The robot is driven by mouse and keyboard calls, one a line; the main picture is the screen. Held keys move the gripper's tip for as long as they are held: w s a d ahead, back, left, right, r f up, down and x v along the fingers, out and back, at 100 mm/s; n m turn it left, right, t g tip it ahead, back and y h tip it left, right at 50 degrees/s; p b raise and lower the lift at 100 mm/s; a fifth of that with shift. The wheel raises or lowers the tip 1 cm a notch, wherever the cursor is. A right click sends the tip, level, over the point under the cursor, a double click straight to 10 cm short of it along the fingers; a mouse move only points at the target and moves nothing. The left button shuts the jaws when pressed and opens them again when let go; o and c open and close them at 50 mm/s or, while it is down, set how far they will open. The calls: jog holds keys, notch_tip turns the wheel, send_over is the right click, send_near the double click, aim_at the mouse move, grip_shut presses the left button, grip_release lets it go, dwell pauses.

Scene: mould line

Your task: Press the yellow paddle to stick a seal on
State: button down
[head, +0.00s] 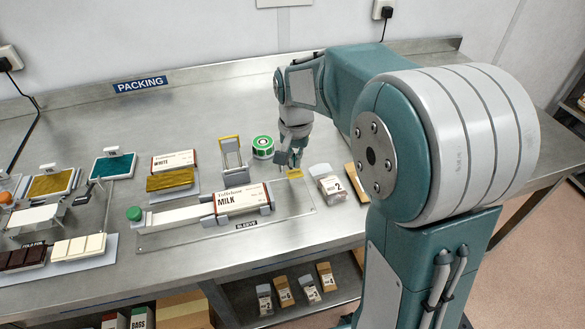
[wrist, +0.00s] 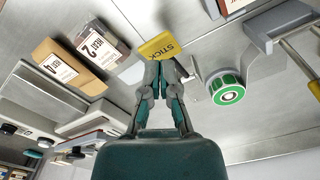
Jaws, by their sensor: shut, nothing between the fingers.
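The yellow paddle (head: 295,174), marked STICK in the wrist view (wrist: 158,46), stands at the right end of the sleeve fixture. My gripper (head: 289,163) is shut and empty, pointing down just above and behind the paddle. In the wrist view its fingertips (wrist: 162,68) overlap the paddle's near edge; I cannot tell whether they touch it. A green-and-white seal roll (head: 263,147) stands behind and left of the paddle, and shows to the right of my fingers in the wrist view (wrist: 227,92). A MILK carton sleeve (head: 240,199) lies in the fixture left of the paddle.
A grey frame with a yellow handle (head: 233,160) stands left of the roll. Chocolate bars and trays fill the left. The bench front by the SLEEVE label is clear.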

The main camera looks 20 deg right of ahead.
aim_at(294, 173)
jog(key=shift+f, duration=3.45)
jog(key=shift+r, duration=5.05)
jog(key=shift+s+r, duration=0.2)
jog(key=shift+s, duration=0.05)
jog(key=s+r+n+t, duration=0.2)
jog(key=s+n, duration=0.1)
jog(key=s, duration=0.7)
jog(key=s+r+n+t, duration=0.3)
jog(key=s, duration=0.7)
jog(key=shift+s+t, duration=0.2)
jog(key=shift+t, duration=0.1)
